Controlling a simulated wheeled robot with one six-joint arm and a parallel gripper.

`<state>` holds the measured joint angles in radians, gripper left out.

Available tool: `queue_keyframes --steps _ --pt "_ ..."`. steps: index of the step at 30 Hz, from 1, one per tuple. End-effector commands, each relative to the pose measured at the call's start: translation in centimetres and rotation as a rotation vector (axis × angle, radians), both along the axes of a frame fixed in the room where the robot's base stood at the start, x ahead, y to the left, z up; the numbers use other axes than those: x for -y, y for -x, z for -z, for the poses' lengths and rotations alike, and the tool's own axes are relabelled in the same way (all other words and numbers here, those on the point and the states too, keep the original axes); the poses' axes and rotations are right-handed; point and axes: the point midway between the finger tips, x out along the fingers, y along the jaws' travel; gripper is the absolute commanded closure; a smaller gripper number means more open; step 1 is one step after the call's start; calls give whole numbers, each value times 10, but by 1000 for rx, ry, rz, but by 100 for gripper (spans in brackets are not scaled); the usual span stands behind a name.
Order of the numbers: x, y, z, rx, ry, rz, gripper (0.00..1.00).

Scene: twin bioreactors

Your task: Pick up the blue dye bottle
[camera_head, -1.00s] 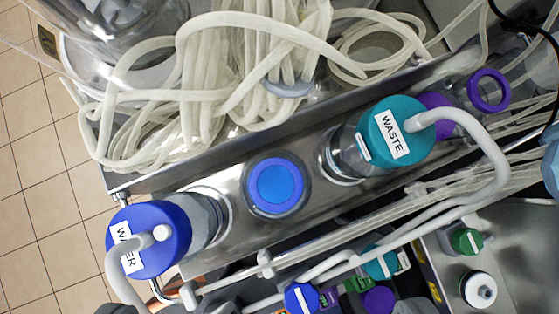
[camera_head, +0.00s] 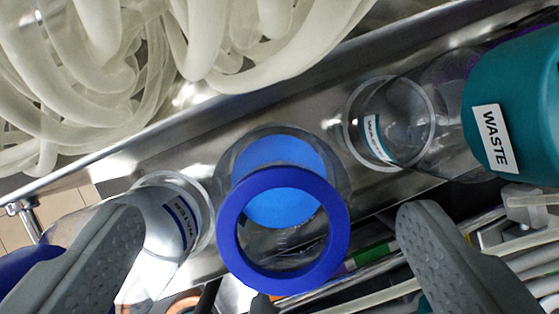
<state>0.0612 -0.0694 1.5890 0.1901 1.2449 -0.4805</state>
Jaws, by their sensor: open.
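The blue dye bottle (camera_head: 282,178) stands in the metal tray in the middle of the view, seen from above. It has a dark blue ring at its mouth and a lighter blue disc of dye showing lower down through clear walls. My gripper (camera_head: 270,212) is open, with one grey finger at the lower left and one at the lower right. The bottle's ring lies between the fingers in the picture, with a visible gap on both sides. I cannot tell how far the fingertips are above or below the ring.
A water bottle (camera_head: 165,232) stands to the left, partly behind the left finger. Coiled pale tubing (camera_head: 215,45) lies above the tray wall, and more tubes run at the lower right.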

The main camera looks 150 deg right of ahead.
Motion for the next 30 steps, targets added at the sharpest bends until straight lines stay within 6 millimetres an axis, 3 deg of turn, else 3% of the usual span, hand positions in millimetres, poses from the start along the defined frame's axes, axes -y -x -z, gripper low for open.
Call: queue_keyframes --steps 12,19,27,30 --pt "-3 -18 43 -1 0 0 14" --pt "-3 -19 45 0 0 0 14" --pt "-3 -19 45 0 0 0 67" --pt "-3 -19 44 1 0 0 71"
